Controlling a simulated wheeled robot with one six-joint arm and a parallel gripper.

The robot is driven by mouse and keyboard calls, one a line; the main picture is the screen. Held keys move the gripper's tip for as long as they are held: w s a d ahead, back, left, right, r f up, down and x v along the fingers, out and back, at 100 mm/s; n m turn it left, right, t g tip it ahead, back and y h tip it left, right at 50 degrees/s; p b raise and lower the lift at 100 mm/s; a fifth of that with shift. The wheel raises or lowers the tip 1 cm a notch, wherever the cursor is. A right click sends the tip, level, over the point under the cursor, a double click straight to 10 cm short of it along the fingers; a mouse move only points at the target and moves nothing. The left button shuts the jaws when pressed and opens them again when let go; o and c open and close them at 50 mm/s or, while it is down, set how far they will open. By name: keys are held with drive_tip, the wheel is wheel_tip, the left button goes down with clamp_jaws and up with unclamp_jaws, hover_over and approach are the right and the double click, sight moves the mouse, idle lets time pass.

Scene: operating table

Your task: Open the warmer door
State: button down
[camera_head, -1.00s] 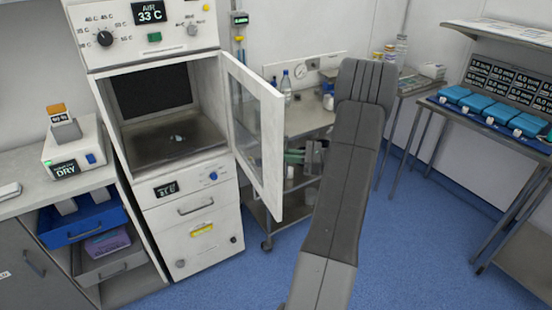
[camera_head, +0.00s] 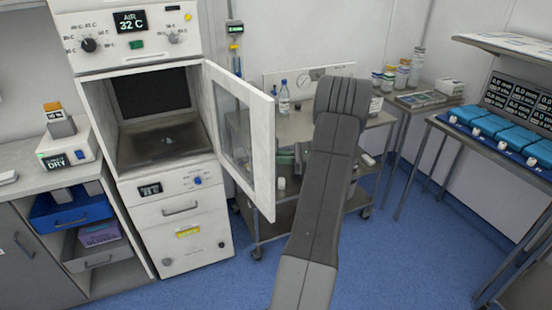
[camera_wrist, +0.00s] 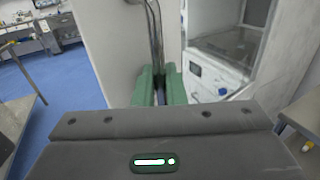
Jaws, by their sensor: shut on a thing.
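The warmer (camera_head: 178,212) is a white cabinet at the left of the head view, its chamber (camera_head: 160,140) exposed. Its white-framed glass door (camera_head: 264,165) is hinged on the chamber's right side and stands wide open, swung out toward me. My grey arm reaches up just right of the door and hides much of my gripper in the head view. In the wrist view the green fingers of my gripper (camera_wrist: 160,90) are close together on a narrow dark part between them, which appears to be the door's handle. The exact contact is hard to make out.
A steel cart (camera_head: 300,128) with a bottle stands behind the door and arm. A shelf rack with blue boxes (camera_head: 497,128) is at the right. A counter with a small white device (camera_head: 68,150) is left of the warmer. Blue floor is clear at the front right.

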drive_tip(key=shift+a+r, duration=0.1)
drive_tip(key=c, duration=1.6)
unclamp_jaws()
drive_tip(key=shift+w+a, duration=0.1)
drive_tip(key=shift+w+d, duration=0.2)
drive_tip(key=shift+d, duration=3.3)
drive_tip(key=shift+w+d, duration=0.15)
drive_tip(key=shift+d, duration=3.3)
